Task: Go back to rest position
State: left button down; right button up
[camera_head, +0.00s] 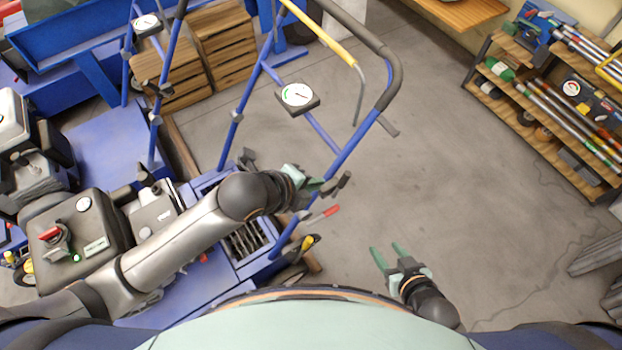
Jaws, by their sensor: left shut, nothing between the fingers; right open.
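My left gripper (316,184) is at the end of the grey arm reaching in from the left. It is shut and empty, close to the blue frame of the aerator (352,150) and its black lever. I cannot tell whether it touches the frame. My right gripper (388,256) is low in the middle right, over bare floor. Its two green fingers are spread apart with nothing between them.
A red-tipped lever (322,215) sticks out just below my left gripper. A round gauge (297,95) sits on the frame above. More blue machines with engines (85,235) stand at left. A tool shelf (545,110) stands at right. The floor (460,190) between is clear.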

pick_arm(q)
jog(key=s+a+f+n+t+y+p, duration=0.1)
jog(key=s+a+f+n, duration=0.3)
jog(key=a+n, duration=0.4)
jog(key=s+a+f+n+t+y+p, duration=0.2)
jog(key=s+a+f+n, duration=0.3)
jog(key=n, duration=1.2)
jog(key=a+p, duration=0.1)
jog(key=a, duration=0.3)
jog(key=shift+s+f, duration=0.15)
jog(key=shift+s, duration=0.15)
